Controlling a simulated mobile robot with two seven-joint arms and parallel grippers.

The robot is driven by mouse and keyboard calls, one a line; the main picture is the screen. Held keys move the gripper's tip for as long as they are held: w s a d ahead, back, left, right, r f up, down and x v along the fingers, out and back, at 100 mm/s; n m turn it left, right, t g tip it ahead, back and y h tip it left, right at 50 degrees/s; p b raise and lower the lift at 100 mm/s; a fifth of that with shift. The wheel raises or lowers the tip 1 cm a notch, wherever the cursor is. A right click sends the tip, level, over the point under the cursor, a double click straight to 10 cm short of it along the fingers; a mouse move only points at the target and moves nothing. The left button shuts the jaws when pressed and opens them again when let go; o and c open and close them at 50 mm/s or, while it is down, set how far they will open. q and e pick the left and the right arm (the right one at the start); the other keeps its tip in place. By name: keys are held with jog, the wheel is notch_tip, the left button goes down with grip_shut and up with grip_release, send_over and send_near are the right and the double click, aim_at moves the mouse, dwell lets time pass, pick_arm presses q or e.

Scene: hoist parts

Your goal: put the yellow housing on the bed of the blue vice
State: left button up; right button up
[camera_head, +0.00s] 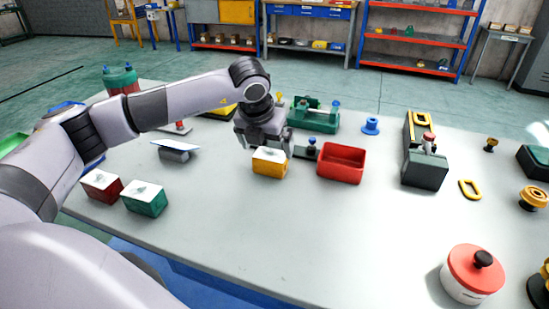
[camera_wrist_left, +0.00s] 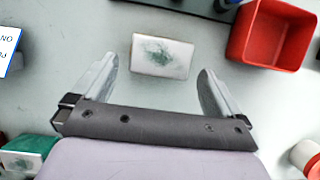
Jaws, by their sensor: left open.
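The yellow housing (camera_head: 269,167), a small box with a white top, stands on the table. In the left wrist view its marked white top (camera_wrist_left: 162,55) lies between and just beyond my finger ends. My left gripper (camera_head: 266,144) is open and empty, just behind and above the housing; the fingers do not visibly touch it. A small dark blue piece (camera_head: 312,150) stands beside the red bin, partly hidden; I cannot tell whether it is the blue vice. My right gripper is not in view.
The red bin (camera_head: 341,163) is close right of the housing. Red (camera_head: 101,185) and green (camera_head: 146,200) boxes with white tops stand at the left front. A green fixture (camera_head: 316,118) is behind. A dark green machine (camera_head: 424,158) stands right. The table's front middle is clear.

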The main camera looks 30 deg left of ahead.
aim_at(271, 154)
pick_arm(q)
jog(key=p+x, duration=0.1)
jog(key=x, duration=0.4)
jog(key=shift+w+f, duration=0.15)
jog(key=shift+f, duration=0.1)
jog(key=c, duration=1)
jog(key=shift+r, duration=0.1)
jog(key=shift+c, duration=0.7)
jog(key=shift+w+r, duration=0.1)
jog(key=shift+r, duration=0.05)
